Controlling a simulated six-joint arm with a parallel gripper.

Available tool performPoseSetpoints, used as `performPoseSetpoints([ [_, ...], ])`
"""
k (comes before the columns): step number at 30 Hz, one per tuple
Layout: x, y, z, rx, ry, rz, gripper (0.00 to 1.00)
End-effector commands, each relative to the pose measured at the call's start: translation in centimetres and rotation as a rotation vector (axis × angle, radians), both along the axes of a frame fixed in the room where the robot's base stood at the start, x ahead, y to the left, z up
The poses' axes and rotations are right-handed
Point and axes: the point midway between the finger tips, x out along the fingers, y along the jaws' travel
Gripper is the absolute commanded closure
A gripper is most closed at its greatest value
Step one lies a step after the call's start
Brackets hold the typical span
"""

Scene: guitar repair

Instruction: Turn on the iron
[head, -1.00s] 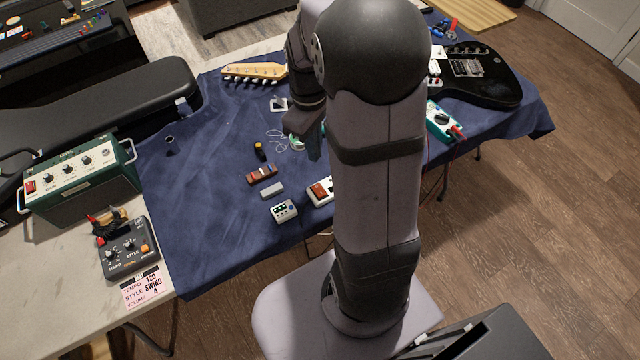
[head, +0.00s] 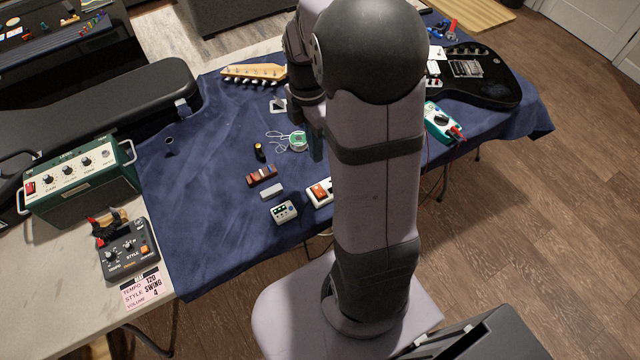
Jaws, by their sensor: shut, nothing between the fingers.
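A small white control box (head: 284,211) with a dark green-marked face and a knob lies near the front edge of the blue cloth; it may be the iron's station. Right of it is a white power strip (head: 311,201) with an orange-red rocker switch (head: 320,191) that looks lit. The strip's right part is hidden behind my arm. The iron itself cannot be made out; my arm hides part of the table.
A solder spool (head: 298,141), a brown block (head: 262,175), a white block (head: 272,191) and a small dark bottle (head: 259,152) lie nearby. A black guitar (head: 480,85) and a teal meter (head: 440,122) are right of my arm. The cloth's left part is mostly clear.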

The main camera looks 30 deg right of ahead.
Motion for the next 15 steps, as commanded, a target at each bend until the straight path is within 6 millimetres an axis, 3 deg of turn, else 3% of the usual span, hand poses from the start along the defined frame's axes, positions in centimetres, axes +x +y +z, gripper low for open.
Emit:
performPoseSetpoints([
  [5, -0.4, 0.0, -2.0, 0.001, 0.005, -0.002, 1.00],
  [15, -1.3, 0.0, -8.0, 0.002, 0.007, -0.002, 1.00],
])
